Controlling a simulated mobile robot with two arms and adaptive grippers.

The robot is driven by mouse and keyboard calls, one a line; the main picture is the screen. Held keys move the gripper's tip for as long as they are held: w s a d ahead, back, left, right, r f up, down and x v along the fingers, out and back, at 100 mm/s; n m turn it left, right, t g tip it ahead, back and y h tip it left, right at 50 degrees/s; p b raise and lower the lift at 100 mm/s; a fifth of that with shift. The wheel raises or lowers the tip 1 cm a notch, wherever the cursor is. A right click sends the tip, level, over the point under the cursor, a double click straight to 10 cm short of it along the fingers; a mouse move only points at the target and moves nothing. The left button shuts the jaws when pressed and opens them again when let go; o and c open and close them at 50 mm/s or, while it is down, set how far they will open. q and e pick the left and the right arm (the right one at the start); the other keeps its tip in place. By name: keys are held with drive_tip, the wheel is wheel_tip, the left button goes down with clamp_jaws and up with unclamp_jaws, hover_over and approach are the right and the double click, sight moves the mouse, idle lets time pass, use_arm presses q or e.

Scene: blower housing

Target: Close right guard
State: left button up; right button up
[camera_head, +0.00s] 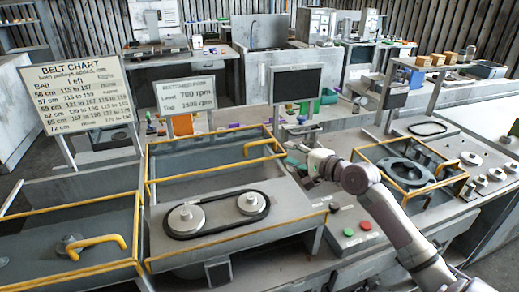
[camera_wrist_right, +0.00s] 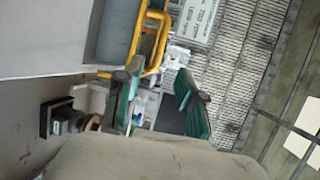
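The guard with yellow edges (camera_head: 212,184) over the middle bay stands tipped up at the back, with a yellow handle (camera_head: 265,146) at its upper right. Below it, a black belt (camera_head: 217,214) around two pulleys is uncovered. My right gripper (camera_head: 292,163) is just right of the handle, apart from it in the head view. In the right wrist view, the green fingers (camera_wrist_right: 158,68) are spread with nothing held. The yellow handle (camera_wrist_right: 153,38) shows close to the left fingertip; I cannot tell its depth. My left gripper is not in view.
A left bay with its own yellow handle (camera_head: 97,243) is beside the middle one. Green and red buttons (camera_head: 365,226) sit on the front panel. A dark monitor (camera_head: 297,84) and a speed sign (camera_head: 186,93) stand behind. A yellow-framed housing (camera_head: 405,165) is at right.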

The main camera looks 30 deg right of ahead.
sight(262, 143)
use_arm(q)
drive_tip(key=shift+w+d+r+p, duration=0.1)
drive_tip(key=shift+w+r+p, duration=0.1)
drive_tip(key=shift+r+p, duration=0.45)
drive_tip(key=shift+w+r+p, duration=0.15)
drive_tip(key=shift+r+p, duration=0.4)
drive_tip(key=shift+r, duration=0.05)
use_arm(e)
drive_tip(key=x, duration=1.3)
drive_tip(key=shift+w, duration=0.25)
clamp_jaws()
